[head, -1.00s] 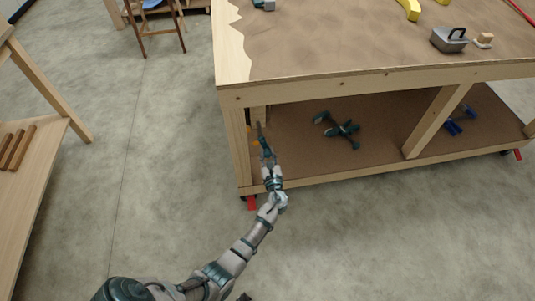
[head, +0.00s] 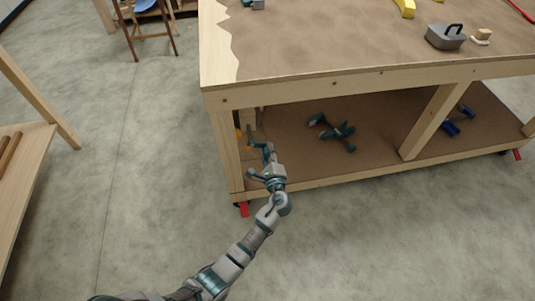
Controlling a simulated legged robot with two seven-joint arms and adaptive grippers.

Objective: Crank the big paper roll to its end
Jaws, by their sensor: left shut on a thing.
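My left gripper (head: 257,161) is at the left end of the workbench, low beside its front-left leg and near the lower shelf's edge. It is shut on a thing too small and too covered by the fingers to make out. Small orange parts (head: 240,133) show just beyond the gripper, behind the leg; they may belong to a crank, but I cannot tell. No big paper roll can be clearly recognised in the head view. My right gripper is not in view.
The workbench (head: 330,85) has a brown top with a jagged pale left edge. A dark green tool (head: 337,132) and a blue tool (head: 452,127) lie on its lower shelf. A grey metal box (head: 445,37) stands on top.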

